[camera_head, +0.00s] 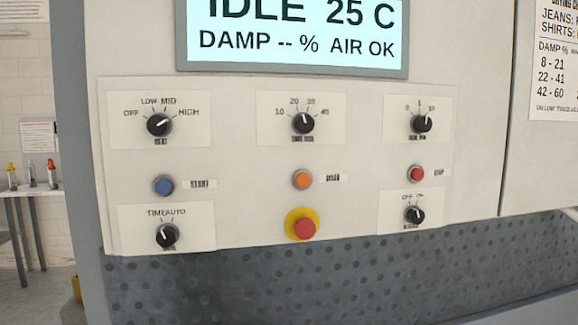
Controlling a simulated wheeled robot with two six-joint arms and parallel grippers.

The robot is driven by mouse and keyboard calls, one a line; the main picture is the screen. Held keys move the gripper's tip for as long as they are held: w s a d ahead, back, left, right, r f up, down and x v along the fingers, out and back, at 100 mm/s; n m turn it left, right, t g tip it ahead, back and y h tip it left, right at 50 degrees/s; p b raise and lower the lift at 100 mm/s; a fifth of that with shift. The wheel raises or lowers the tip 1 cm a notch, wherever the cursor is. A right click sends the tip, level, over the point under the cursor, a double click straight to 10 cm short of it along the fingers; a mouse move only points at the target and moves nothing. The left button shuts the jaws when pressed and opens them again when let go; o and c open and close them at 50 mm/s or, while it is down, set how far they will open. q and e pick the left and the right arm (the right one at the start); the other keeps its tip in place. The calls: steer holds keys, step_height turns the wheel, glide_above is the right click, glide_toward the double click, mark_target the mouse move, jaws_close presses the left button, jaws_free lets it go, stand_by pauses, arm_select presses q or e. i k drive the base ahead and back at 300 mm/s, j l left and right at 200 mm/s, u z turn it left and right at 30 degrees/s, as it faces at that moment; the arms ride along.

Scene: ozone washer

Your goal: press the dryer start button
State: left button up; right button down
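The dryer's control panel (250,165) fills the middle of the head view. The start button (163,185) is a blue round button on the panel's left, with a small label beside it that appears to read START. It sits below the heat knob (159,124) and above a TIME/AUTO knob (168,235). Nothing covers the button. The display (293,40) above reads IDLE 25 C, DAMP -- % and AIR OK. Neither of my grippers is in view.
An orange button (302,180) and a red button (416,174) sit in the same row. A larger red button on a yellow base (303,227) is below. A perforated dark surface (300,275) lies under the panel. A table with bottles (30,180) stands far left.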

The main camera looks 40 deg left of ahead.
mark_target(163, 187)
steer(key=u, duration=1.8)
